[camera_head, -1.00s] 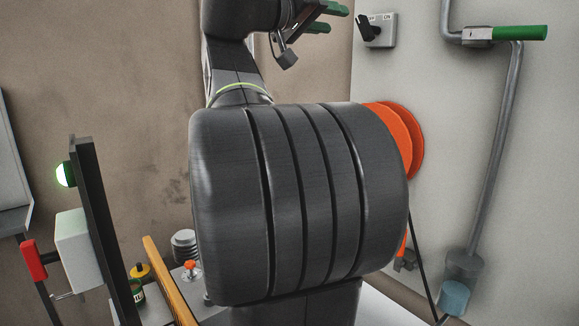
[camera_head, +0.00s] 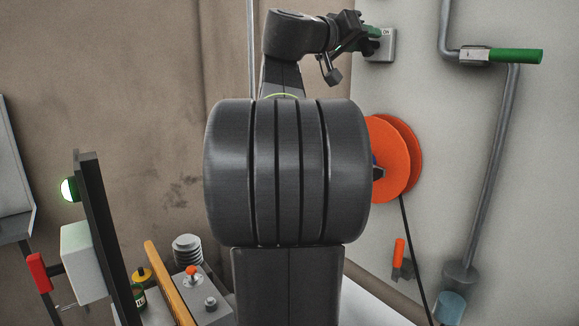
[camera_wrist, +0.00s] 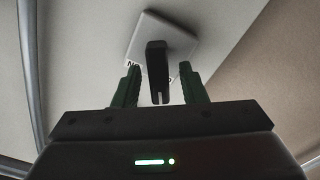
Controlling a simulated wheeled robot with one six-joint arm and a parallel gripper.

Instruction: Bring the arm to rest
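My gripper (camera_wrist: 158,92) shows in the wrist view with its two green fingers apart and nothing between them that I can see held. A wall switch (camera_wrist: 157,72) with a dark lever on a pale plate lies beyond the fingers, and the lever appears in the gap between them. I cannot tell whether the fingers are clear of it in depth. In the head view my gripper (camera_head: 373,36) is at the upper right, in front of the switch plate (camera_head: 388,46), partly covering it. My arm's dark links fill the middle of the head view.
An orange reel (camera_head: 398,160) with a black cable hangs on the right wall. A pipe with a green valve handle (camera_head: 515,56) runs down at far right. At lower left are a dark post (camera_head: 103,235), a yellow bar (camera_head: 170,285) and a box with an orange-red button (camera_head: 192,271).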

